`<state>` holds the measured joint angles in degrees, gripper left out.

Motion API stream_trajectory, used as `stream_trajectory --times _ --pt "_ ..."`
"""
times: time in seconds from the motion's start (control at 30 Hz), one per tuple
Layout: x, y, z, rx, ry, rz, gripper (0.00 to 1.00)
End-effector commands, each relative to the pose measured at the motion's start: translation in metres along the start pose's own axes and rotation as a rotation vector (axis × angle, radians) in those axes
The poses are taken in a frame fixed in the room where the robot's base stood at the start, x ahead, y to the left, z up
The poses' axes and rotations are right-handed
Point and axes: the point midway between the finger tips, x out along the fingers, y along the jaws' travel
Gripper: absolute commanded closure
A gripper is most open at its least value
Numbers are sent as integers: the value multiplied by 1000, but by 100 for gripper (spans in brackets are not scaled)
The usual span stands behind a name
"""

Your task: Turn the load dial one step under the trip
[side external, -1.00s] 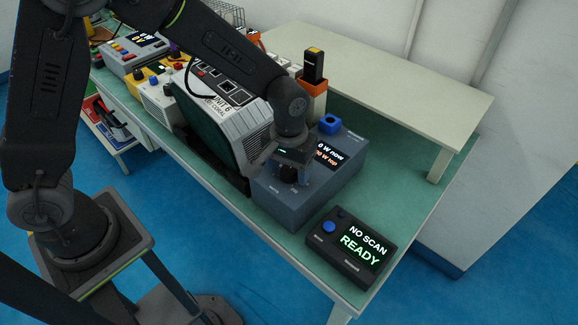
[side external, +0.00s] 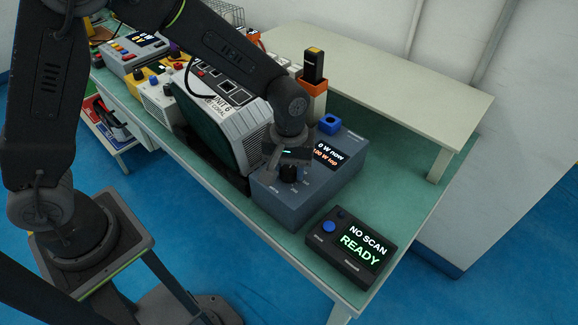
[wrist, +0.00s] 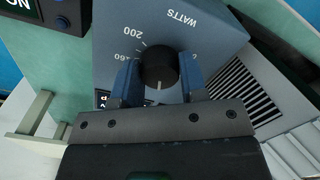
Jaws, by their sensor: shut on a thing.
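The load dial (wrist: 158,68) is a round black knob on the blue-grey load box (wrist: 200,28). In the wrist view, the fingers of my gripper (wrist: 159,78) stand on either side of the dial and are shut on it. Its white pointer mark faces the bottom of the picture, towards my palm. "200" and "160" show at its upper left; the fingers hide some other marks. In the side view the dial (side external: 289,173) is below my gripper (side external: 287,165). The box's display (side external: 329,154) reads "0 W now" above an orange trip line, whose first digit is unclear.
A black scanner box (side external: 350,246) reading "NO SCAN" and "READY" lies at the near table corner. A grey unit labelled UNIT 6 (side external: 222,105) stands close to the left of the load box. A raised shelf (side external: 380,80) is behind. Green tabletop is clear at right.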

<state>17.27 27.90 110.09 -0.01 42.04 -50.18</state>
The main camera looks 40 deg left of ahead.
Motion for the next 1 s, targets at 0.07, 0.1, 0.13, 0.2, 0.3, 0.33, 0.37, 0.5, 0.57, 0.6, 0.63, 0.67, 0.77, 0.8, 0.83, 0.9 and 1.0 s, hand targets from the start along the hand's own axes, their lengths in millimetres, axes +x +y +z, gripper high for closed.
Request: stream_trajectory --times 0.07,0.1,0.13,0.2,0.3,0.33,0.37,0.5,0.57,0.6,0.63,0.67,0.77,0.8,0.83,0.9,1.0 --pt "0 0 0 -58 1 1 84" --pt "0 0 0 -79 1 1 84" --pt "0 0 0 -91 1 1 84" --pt "0 0 0 -107 1 1 84" --pt "0 0 0 -111 1 1 84" --pt "0 0 0 -110 1 1 84" --pt "0 0 -1 -110 1 1 84" --pt "-1 0 -1 -108 1 1 58" --pt "0 0 -1 -108 1 1 52" --pt "0 0 -1 -108 1 1 48" --pt "0 0 0 -108 1 1 45" --pt "0 0 0 -107 1 1 43" --pt "0 0 0 -107 1 1 35" --pt "0 0 0 -107 1 1 35" --pt "0 0 0 -107 1 1 35" --pt "0 0 0 -107 1 0 35" --pt "-2 0 0 -106 1 1 35"
